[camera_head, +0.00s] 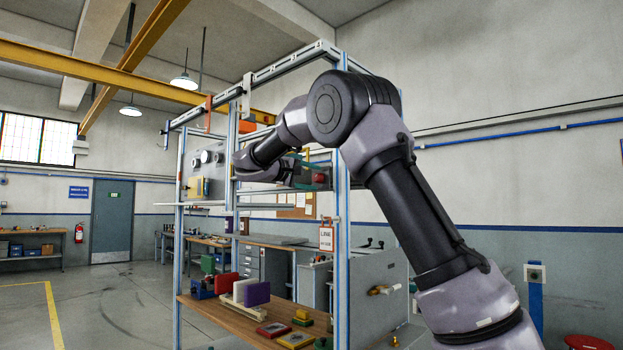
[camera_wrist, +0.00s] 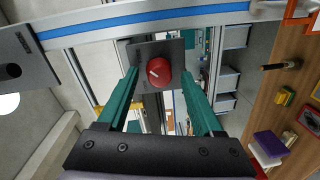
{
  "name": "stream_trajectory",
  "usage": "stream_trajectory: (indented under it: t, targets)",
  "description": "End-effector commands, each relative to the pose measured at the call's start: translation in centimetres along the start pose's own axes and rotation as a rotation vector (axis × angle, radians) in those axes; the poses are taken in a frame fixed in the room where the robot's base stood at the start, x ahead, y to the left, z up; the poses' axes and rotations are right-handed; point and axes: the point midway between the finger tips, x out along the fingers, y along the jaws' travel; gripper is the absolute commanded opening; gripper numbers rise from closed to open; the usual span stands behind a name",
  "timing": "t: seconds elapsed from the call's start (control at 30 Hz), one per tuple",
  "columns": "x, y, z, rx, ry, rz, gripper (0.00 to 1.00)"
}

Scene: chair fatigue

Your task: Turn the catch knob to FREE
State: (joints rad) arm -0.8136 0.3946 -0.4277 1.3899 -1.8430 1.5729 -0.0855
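A round red knob (camera_wrist: 158,72) with a short white mark sits on a dark grey plate (camera_wrist: 174,46) in the wrist view. I take it to be the catch knob. The mark sits on its left half; no FREE lettering is legible. The knob also shows small in the head view (camera_head: 319,178), by the frame's upright. My gripper (camera_wrist: 160,76) has two green fingers, spread open on either side of the knob in the picture, with gaps on both sides. I cannot tell how far the fingertips are from it in depth.
An aluminium frame with a blue-striped rail (camera_wrist: 150,17) surrounds the plate. Below is a wooden shelf (camera_head: 215,307) with coloured blocks and plates. A grey plate with a dark hole (camera_wrist: 22,62) stands at the wrist view's left. A tag (camera_head: 327,239) hangs by the upright.

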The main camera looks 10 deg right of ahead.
Motion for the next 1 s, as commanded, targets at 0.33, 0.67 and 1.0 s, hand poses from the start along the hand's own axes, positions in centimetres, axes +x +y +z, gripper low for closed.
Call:
stream_trajectory:
  t: [0.33, 0.67, 1.0]
  targets:
    - [-0.3, 0.1, -0.1, 0.000, 0.002, 0.001, 0.69]
    - [-5.9, 0.0, -0.1, -0.001, 0.006, 0.000, 0.69]
    - [-10.5, 0.0, 0.0, 0.000, 0.002, 0.001, 0.69]
